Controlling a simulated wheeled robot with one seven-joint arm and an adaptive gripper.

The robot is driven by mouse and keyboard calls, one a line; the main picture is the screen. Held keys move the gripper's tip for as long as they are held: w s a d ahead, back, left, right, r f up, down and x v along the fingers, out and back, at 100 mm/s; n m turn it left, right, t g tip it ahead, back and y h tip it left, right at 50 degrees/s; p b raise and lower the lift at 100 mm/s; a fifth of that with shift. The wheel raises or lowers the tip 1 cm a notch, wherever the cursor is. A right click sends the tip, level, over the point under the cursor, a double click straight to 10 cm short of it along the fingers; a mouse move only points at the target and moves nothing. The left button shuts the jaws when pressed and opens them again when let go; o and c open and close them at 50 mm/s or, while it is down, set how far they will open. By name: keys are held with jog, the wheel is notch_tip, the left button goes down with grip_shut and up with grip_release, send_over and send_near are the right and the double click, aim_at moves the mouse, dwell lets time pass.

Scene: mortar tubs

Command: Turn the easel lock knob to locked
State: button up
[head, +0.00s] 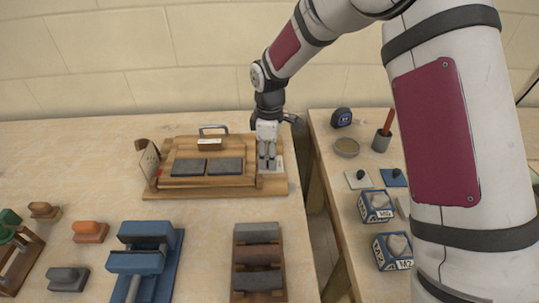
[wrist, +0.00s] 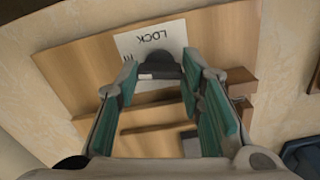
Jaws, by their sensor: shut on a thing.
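The wooden easel (head: 222,190) stands on the left table near its back, with two dark slabs on its board. A white label marked LOCK (wrist: 150,38) lies on the wood, upside down in the wrist view. The dark lock knob (wrist: 160,64) sits at the label, with a pale mark toward its left side; I cannot tell its exact setting. My gripper (head: 267,160) is at the easel's right end, and its teal-padded fingers (wrist: 163,85) are shut on the knob, one on each side. In the head view the fingers hide the knob.
Blue holder (head: 146,248), an orange-handled block (head: 90,231) and a rack of dark bars (head: 257,282) stand in front of the easel. A gap separates the right table, which holds a tape measure (head: 341,117) and boxes (head: 376,206). The wall is close behind.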

jog(key=m, duration=0.4)
jog(key=shift+m, duration=0.3)
jog(key=m, duration=0.3)
jog(key=shift+m+b, duration=0.3)
jog(key=shift+m, duration=0.1)
jog(key=m, duration=0.4)
jog(key=shift+m, duration=1.4)
jog(key=o, duration=1.2)
jog(key=shift+c, duration=0.2)
jog(key=shift+r, duration=0.1)
